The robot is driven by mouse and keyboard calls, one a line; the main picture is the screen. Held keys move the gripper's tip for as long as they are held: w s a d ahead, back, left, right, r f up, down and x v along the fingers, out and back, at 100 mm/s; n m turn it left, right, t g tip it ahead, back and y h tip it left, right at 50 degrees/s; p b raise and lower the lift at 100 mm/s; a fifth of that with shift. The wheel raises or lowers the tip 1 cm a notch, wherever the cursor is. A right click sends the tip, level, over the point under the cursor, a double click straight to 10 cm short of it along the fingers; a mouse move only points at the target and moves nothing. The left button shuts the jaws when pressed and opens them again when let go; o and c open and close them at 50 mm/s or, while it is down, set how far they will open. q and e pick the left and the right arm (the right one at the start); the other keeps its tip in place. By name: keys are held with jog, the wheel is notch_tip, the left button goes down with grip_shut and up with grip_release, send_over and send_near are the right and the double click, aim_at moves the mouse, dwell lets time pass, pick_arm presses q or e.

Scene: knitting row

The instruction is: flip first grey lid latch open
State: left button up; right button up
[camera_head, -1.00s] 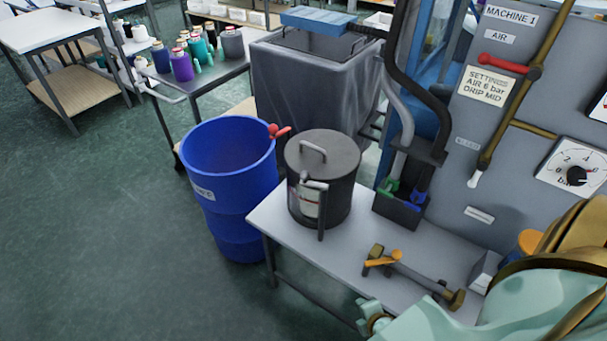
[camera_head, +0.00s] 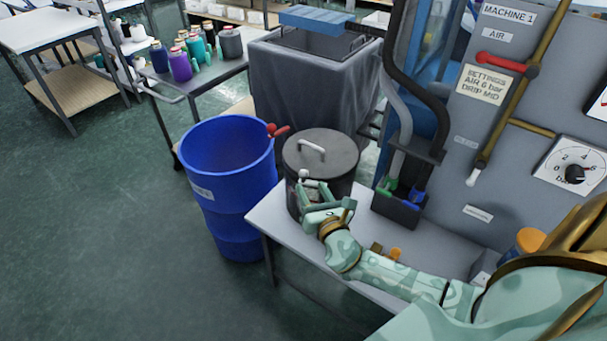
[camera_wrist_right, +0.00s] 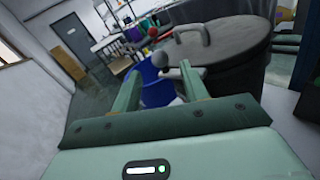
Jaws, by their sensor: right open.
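The dark grey pot (camera_head: 345,180) stands on the light bench, its flat lid (camera_head: 325,155) on and the lid handle upright. A grey latch with a pale round knob (camera_head: 303,173) sits at the lid's front edge; my gripper hides most of the latch below it. My right gripper (camera_head: 313,188) is open at the pot's front, close to the latch. In the right wrist view the latch knob (camera_wrist_right: 160,60) shows between and beyond the two green fingers (camera_wrist_right: 160,82). I cannot tell whether a finger touches the latch. My left gripper is not in view.
A blue drum (camera_head: 235,190) with a red-handled tap stands left of the bench (camera_head: 262,212). A dark holder (camera_head: 398,207) with hoses stands right of the pot. A brass-coloured tool (camera_head: 385,252) lies partly behind my forearm. Machine panel (camera_head: 475,140) bounds the right.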

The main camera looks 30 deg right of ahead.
aim_at(305, 178)
jog(key=x, duration=0.6)
jog(key=shift+w+b, duration=0.35)
jog(key=shift+w, duration=0.05)
